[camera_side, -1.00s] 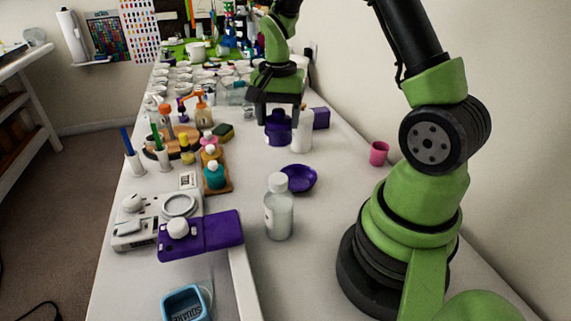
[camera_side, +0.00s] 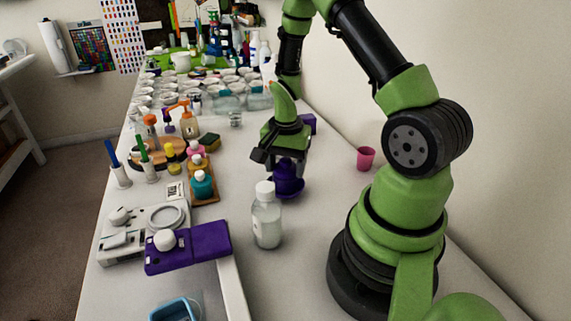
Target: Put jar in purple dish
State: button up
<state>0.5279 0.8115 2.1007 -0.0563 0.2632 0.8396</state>
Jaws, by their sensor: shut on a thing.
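My gripper (camera_side: 281,158) points down over the purple dish (camera_side: 291,190) and is shut on a purple jar (camera_side: 286,168). The jar looks upright, and its upper part is hidden by the gripper. Its lower end overlaps the dish in the view. Both are the same purple, so I cannot tell whether the jar rests on the dish or hangs just above it. The dish lies on the white table, partly hidden by the jar and by a clear bottle in front.
The clear bottle with a white cap (camera_side: 266,215) stands close in front of the dish. A purple box (camera_side: 308,123) is behind my gripper, and a pink cup (camera_side: 366,158) stands to the right. Small bottles on a wooden tray (camera_side: 205,194) are to the left.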

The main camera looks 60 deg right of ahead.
jog(key=shift+f, duration=0.3)
jog(key=o, duration=1.1)
jog(key=shift+f, duration=0.1)
notch_tip(320, 180, up, 12)
jog(key=shift+f, duration=0.2)
jog(key=s+a+r+n+t, duration=0.1)
jog(key=a+r+n+t, duration=0.3)
jog(key=a+r, duration=0.5)
jog(key=s+a+r+n+t+y, duration=0.2)
jog(key=s+a+r+n+t, duration=0.1)
jog(key=s+a+r+n, duration=0.3)
jog(key=s+a+n, duration=0.1)
jog(key=s+n, duration=0.1)
jog(key=shift+s+a+n, duration=0.2)
jog(key=shift+a+n, duration=0.1)
